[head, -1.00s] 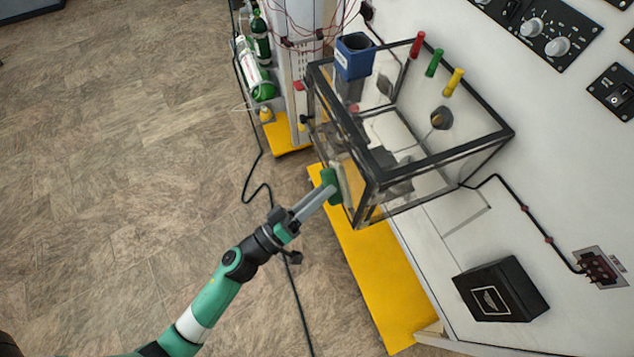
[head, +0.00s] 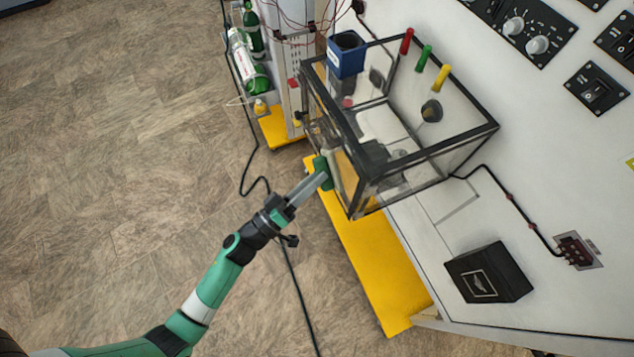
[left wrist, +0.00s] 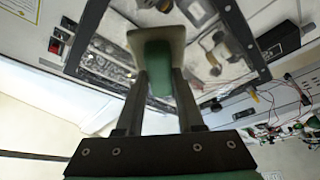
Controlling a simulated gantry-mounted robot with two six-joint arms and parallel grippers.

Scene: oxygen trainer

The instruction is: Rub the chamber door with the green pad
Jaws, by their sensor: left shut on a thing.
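The green pad (head: 322,173) is held at the tip of my left gripper (head: 318,179), which is shut on it. In the left wrist view the pad (left wrist: 158,68) sits between the two fingers, with a pale face on its far side. The pad is at the front face of the clear, black-framed chamber (head: 352,190), where the chamber door (head: 343,165) is. It looks to be against the door or very close; contact cannot be told for sure. My right gripper is not in view.
A yellow ledge (head: 375,270) runs below the chamber. A black box (head: 488,272) lies at the right. Green cylinders (head: 254,75) stand at the upper left. The floor at left is clear apart from a cable.

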